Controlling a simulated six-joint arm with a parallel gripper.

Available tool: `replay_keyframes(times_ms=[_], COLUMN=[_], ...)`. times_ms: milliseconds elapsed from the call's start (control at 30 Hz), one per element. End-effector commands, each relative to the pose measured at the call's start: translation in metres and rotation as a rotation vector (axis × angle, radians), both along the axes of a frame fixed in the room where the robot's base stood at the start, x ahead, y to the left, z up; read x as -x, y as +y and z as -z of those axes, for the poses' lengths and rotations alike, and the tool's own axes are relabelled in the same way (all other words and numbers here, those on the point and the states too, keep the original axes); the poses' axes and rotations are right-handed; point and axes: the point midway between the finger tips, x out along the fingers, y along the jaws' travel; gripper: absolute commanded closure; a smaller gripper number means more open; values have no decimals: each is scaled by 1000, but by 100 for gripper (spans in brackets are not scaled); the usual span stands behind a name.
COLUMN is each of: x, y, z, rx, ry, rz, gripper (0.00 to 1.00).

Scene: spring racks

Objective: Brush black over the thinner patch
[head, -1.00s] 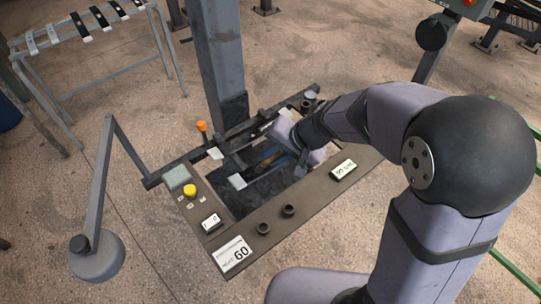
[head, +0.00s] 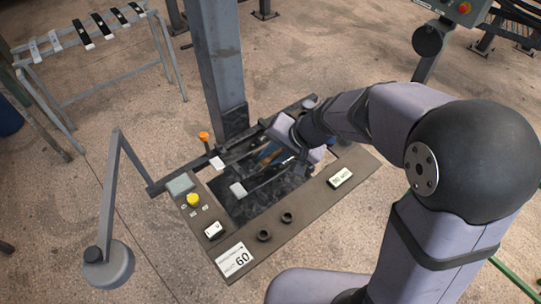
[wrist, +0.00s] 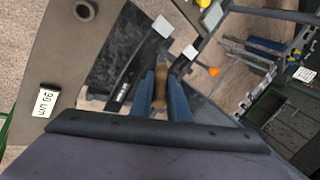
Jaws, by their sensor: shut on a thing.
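My gripper (wrist: 160,84) is shut on a wooden-handled brush (wrist: 159,92), between its two blue fingers; the handle and a pale ferrule show. The brush also shows small in the head view (head: 269,153), beside my gripper (head: 276,157). A black strip (wrist: 124,92) with a white clip (wrist: 163,27) at its end lies beside the brush; the head view shows it (head: 262,181) too. A second strip, with its own white clip (head: 217,163), runs parallel. The bristle tips and any thinner patch cannot be made out.
The strips span a dark frame panel (head: 320,201) with a 60 card (head: 235,259), a 90 um label (head: 340,178) and a yellow button (head: 193,200). A grey post (head: 217,60) rises behind. A lamp arm (head: 108,190) stands at the left; a rack (head: 75,40) holds several strips.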

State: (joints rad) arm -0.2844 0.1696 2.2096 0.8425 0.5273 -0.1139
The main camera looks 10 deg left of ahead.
Motion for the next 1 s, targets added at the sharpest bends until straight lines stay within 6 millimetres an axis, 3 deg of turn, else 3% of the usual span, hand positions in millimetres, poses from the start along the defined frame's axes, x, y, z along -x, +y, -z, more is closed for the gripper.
replay_keyframes(times_ms=[1000], x=[-10], y=[-10], z=[11], rx=[-1], ry=[-1], rz=[0], gripper=[100])
